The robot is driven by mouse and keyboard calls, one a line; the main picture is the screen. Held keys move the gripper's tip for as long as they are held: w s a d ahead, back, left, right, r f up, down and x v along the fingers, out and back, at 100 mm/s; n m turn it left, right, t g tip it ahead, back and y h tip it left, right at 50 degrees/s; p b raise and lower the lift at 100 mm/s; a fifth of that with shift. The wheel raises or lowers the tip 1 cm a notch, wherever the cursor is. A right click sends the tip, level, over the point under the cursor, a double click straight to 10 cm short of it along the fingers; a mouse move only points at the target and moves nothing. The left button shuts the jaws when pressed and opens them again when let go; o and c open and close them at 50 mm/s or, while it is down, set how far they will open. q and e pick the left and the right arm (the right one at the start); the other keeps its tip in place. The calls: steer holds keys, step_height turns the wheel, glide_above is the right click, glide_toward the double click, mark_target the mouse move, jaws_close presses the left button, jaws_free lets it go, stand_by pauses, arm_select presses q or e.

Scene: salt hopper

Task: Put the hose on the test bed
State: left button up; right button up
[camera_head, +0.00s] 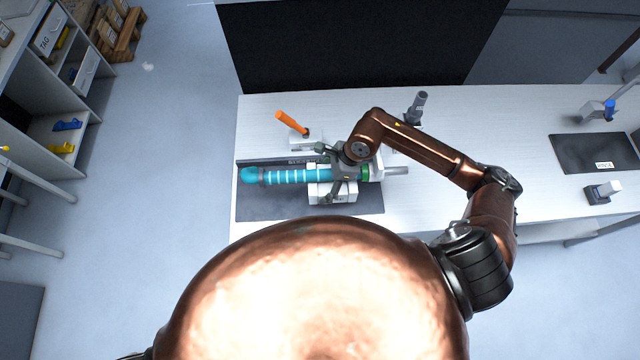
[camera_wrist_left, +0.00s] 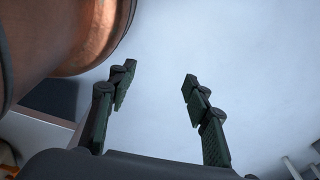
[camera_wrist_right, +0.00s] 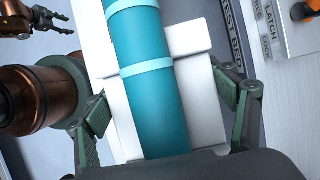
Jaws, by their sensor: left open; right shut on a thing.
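The hose (camera_head: 285,176), a teal tube with pale bands, lies lengthwise above the test bed (camera_head: 262,205), a dark mat with white blocks. My right gripper (camera_head: 331,176) straddles the hose from above. In the right wrist view, the hose (camera_wrist_right: 155,95) runs between the fingers with gaps at its sides. The fingers (camera_wrist_right: 162,110) stand at the edges of the white cradle (camera_wrist_right: 208,105) under the hose. Contact under the hose is hidden. My left gripper (camera_wrist_left: 158,80) is open and empty in its own wrist view, over pale floor.
An orange-handled latch (camera_head: 290,122) stands behind the hose. A grey upright fitting (camera_head: 416,105) stands behind my right arm. Another dark mat (camera_head: 592,152) with small fixtures lies at the table's right. Shelves (camera_head: 60,140) with small parts stand at the left. The table between the mats is mostly clear.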

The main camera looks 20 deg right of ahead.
mark_target(319, 186)
steer(key=shift+w+a+f, duration=0.25)
steer(key=shift+w+f, duration=0.1)
steer(key=shift+w, duration=0.1)
steer(key=shift+w+a+f, duration=0.15)
steer(key=shift+w+f, duration=0.05)
steer(key=f, duration=0.1)
steer(key=f+p, duration=0.1)
steer(key=f, duration=0.1)
steer(key=shift+w+a+f, duration=0.15)
steer(key=shift+a+f, duration=0.05)
steer(key=shift+f, duration=0.4)
steer(key=o, duration=1.5)
steer(key=shift+o, duration=0.8)
arm_select(q)
steer(key=shift+s+r, duration=0.25)
steer(key=shift+s, duration=0.3)
steer(key=shift+s+r, duration=0.2)
steer(key=shift+s, duration=0.3)
